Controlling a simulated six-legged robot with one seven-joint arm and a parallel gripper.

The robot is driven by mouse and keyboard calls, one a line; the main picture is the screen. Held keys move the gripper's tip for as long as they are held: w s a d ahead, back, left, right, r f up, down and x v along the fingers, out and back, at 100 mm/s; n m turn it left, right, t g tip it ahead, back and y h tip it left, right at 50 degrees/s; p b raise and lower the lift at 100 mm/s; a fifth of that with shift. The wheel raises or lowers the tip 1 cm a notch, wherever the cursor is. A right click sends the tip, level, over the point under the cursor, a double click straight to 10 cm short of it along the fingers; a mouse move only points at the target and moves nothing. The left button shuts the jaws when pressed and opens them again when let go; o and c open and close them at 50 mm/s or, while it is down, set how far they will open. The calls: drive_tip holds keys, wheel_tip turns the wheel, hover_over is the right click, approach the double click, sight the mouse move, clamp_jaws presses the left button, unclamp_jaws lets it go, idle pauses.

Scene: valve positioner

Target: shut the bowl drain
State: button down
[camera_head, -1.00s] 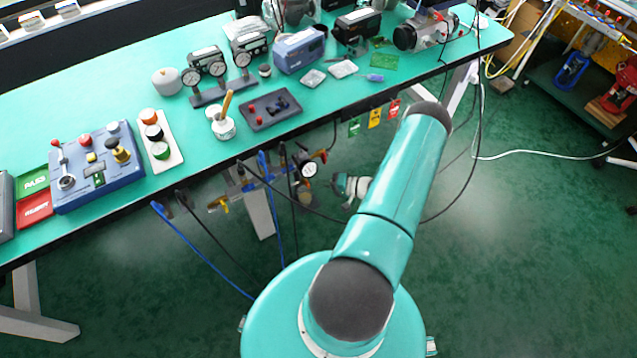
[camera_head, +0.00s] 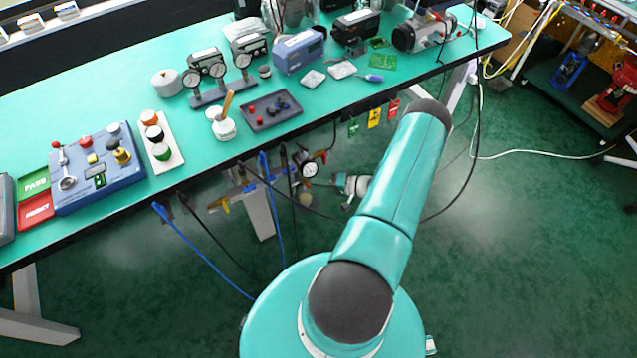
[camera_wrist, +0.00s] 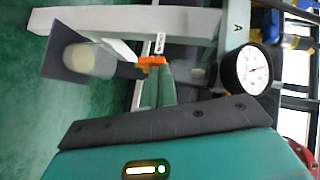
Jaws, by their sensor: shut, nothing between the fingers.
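My gripper (camera_wrist: 157,92) shows in the wrist view as two grey-green fingers side by side, shut and empty. Their tips are close to a small orange piece (camera_wrist: 151,60), which looks like the drain's lever; I cannot tell whether they touch it. A pale, rounded cup (camera_wrist: 90,60), probably the bowl, is to its left, partly in front of a dark plate. In the head view the air fittings with a round gauge (camera_head: 309,169) hang under the bench's front edge. My arm's end is just right of them; the fingers and the drain are too small to make out there.
The white-faced gauge (camera_wrist: 253,69) is close on the right in the wrist view. A pale bench leg (camera_wrist: 120,20) crosses behind. Blue and black hoses (camera_head: 205,250) hang under the green bench (camera_head: 110,85). Bare floor (camera_head: 500,240) lies to the right of my arm.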

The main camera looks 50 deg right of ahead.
drive_tip(key=shift+a+r+n+h, duration=0.1)
drive_tip(key=shift+r+n+h, duration=0.05)
drive_tip(key=shift+n+h, duration=0.15)
idle(1.7)
